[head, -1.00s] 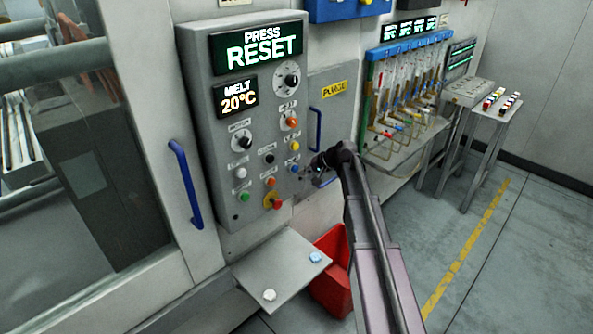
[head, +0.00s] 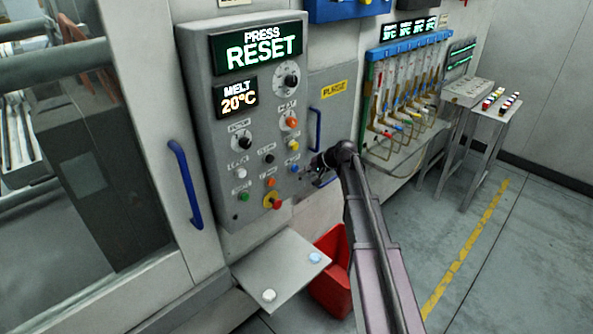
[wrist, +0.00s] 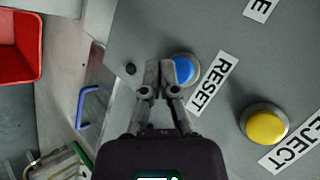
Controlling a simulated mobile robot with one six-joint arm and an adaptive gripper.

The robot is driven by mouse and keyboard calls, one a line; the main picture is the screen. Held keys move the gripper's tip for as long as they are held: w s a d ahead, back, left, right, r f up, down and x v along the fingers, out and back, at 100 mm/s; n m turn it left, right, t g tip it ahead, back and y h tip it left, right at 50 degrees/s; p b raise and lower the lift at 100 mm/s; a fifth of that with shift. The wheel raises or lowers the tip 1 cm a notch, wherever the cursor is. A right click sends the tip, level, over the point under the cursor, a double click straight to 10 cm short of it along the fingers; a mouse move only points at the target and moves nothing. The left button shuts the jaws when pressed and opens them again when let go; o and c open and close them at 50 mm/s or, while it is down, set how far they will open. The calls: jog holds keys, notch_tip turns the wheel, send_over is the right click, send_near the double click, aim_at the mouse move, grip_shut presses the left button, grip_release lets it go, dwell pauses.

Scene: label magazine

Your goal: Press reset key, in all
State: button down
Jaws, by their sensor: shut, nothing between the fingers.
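The blue reset key (wrist: 184,70) sits on the grey control panel beside its RESET label (wrist: 212,83) in the wrist view. In the head view the same blue key (head: 293,168) is at the panel's right edge. My gripper (wrist: 160,66) is shut and empty. Its fingertips overlap the left side of the blue key in the wrist view; I cannot tell whether they touch it. In the head view my gripper (head: 305,170) is just right of and slightly below the key. The display (head: 258,47) reads PRESS RESET.
A yellow EJECT button (wrist: 264,125) is close to the reset key. Other buttons and knobs fill the panel (head: 208,140). A blue door handle (head: 316,130) and a red bin (head: 332,280) are near my arm. A metal shelf (head: 275,262) juts out below.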

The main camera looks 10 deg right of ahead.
jog(key=shift+w+a, duration=0.55)
jog(key=shift+w, duration=0.15)
dwell(1.6)
jog(key=shift+s+d, duration=0.1)
jog(key=shift+s, duration=0.05)
jog(key=shift+s+d, duration=0.4)
jog(key=shift+s, duration=0.15)
dwell(0.6)
jog(key=shift+s+d, duration=0.75)
jog(key=shift+s, duration=0.3)
jog(key=shift+s+d, duration=0.75)
jog(key=shift+s, duration=0.25)
jog(key=s+f+n+g+h, duration=0.2)
jog(key=s+f+h, duration=0.1)
jog(key=s, duration=1)
jog(key=s+a+f+n+g+h, duration=0.1)
jog(key=s+f+g+h, duration=0.2)
jog(key=s, duration=1.1)
jog(key=shift+s+a+f+n+h, duration=0.2)
jog(key=shift+s+f+n+h, duration=0.15)
jog(key=shift+h, duration=0.85)
jog(key=shift+w+r, duration=0.1)
